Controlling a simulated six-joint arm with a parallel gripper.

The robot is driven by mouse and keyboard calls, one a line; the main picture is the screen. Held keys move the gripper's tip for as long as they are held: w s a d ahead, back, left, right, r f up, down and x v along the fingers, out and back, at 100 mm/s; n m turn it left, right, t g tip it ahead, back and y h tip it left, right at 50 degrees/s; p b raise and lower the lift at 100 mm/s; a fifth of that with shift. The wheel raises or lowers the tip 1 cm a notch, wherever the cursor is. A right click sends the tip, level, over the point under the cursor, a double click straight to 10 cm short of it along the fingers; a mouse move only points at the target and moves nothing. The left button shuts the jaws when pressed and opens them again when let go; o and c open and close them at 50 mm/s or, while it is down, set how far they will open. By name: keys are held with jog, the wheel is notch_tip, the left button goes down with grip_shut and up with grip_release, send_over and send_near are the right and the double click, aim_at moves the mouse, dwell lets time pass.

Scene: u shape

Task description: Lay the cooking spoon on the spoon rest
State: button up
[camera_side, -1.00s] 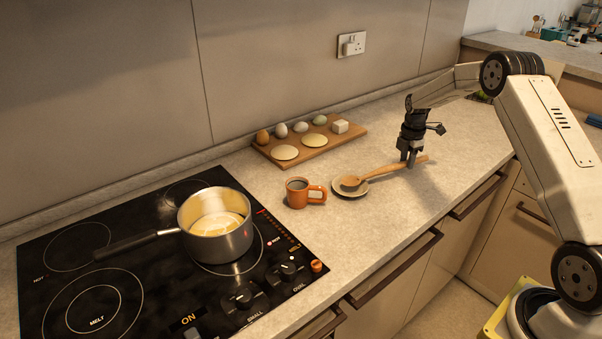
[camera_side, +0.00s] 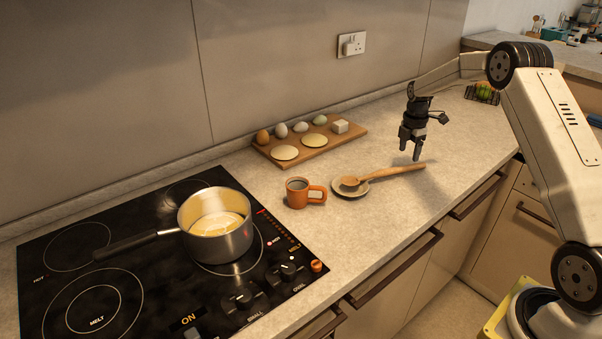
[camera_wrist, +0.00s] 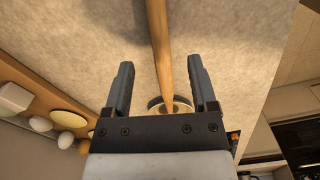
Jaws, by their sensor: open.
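The wooden cooking spoon (camera_side: 393,172) lies with its bowl on the small round spoon rest (camera_side: 350,192). Its handle extends right, over the counter. In the wrist view the spoon handle (camera_wrist: 161,55) runs between the fingers, and part of the spoon rest (camera_wrist: 183,107) shows beyond my gripper's body. My gripper (camera_side: 410,155) is above the handle near its far end, open and empty, with its fingertips pointing down. In the wrist view the two fingers of my gripper (camera_wrist: 160,82) stand wide apart on either side of the handle.
An orange mug (camera_side: 298,192) stands just left of the spoon rest. A wooden board (camera_side: 275,150) with eggs and flat round pieces lies behind. A pot (camera_side: 216,240) sits on the black hob at left. The counter (camera_side: 460,150) right of the spoon is clear.

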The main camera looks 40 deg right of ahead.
jog(key=shift+r, duration=2.15)
jog(key=shift+a, duration=0.1)
jog(key=s+a+r+m+t, duration=0.1)
jog(key=s+a+m, duration=0.25)
jog(key=a, duration=0.55)
jog(key=s+a+r+m, duration=0.15)
jog(key=a+m, duration=0.25)
jog(key=a, duration=0.5)
jog(key=s+a+f+m+t, duration=0.1)
jog(key=s+a+f+m, duration=0.1)
jog(key=s+a+m, duration=0.5)
jog(key=s+a, duration=0.5)
jog(key=s, duration=0.3)
jog(key=shift+s+a+f+t, duration=0.15)
jog(key=shift+s+f+t, duration=0.05)
jog(key=shift+s+t, duration=0.1)
jog(key=shift+m, duration=0.25)
